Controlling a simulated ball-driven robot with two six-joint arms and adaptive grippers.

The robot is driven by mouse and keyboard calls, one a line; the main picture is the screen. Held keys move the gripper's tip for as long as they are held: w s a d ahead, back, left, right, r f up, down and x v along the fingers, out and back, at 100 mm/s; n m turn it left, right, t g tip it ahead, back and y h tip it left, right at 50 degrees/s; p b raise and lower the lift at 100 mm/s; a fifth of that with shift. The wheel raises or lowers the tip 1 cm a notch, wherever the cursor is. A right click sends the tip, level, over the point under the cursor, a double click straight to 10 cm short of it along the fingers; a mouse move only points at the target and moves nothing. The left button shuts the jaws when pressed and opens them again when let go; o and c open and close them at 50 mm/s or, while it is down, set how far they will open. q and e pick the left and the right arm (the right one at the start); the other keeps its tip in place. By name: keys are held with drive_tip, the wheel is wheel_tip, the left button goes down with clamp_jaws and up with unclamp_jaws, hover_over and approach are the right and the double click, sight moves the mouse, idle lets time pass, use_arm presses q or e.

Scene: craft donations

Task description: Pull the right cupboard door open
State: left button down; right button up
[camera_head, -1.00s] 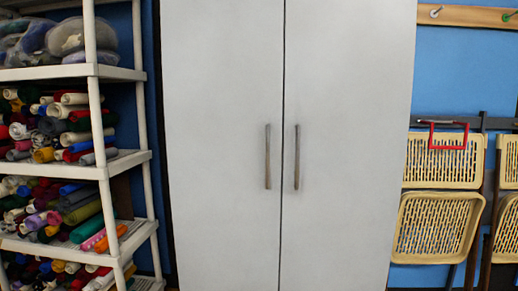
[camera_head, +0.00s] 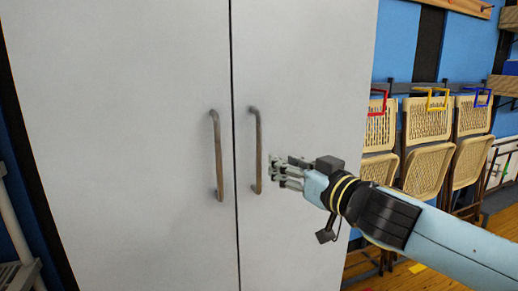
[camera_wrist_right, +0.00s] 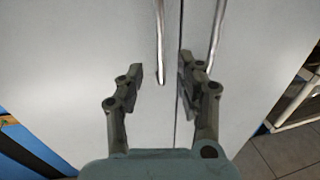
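The tall grey cupboard has two shut doors that meet at a dark seam. The right door (camera_head: 305,70) carries a vertical metal handle (camera_head: 257,150) just right of the seam. My right gripper (camera_head: 274,167) is right of this handle's lower half, pointing left, with a small gap in the picture. In the right wrist view, which seems upside down, my right gripper (camera_wrist_right: 160,78) is open and empty. The end of the right door's handle (camera_wrist_right: 160,45) shows between the fingers, seemingly beyond them. My left gripper is in neither view.
The left door's handle (camera_head: 216,155) is close by, across the seam. Folded tan chairs (camera_head: 427,145) hang along the blue wall right of the cupboard. A white shelf (camera_head: 18,270) shows at the lower left.

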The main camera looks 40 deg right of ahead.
sight(260, 152)
drive_tip(key=w+p, duration=0.5)
drive_tip(key=w, duration=0.5)
drive_tip(key=shift+w+d, duration=0.15)
drive_tip(key=shift+w, duration=0.1)
clamp_jaws()
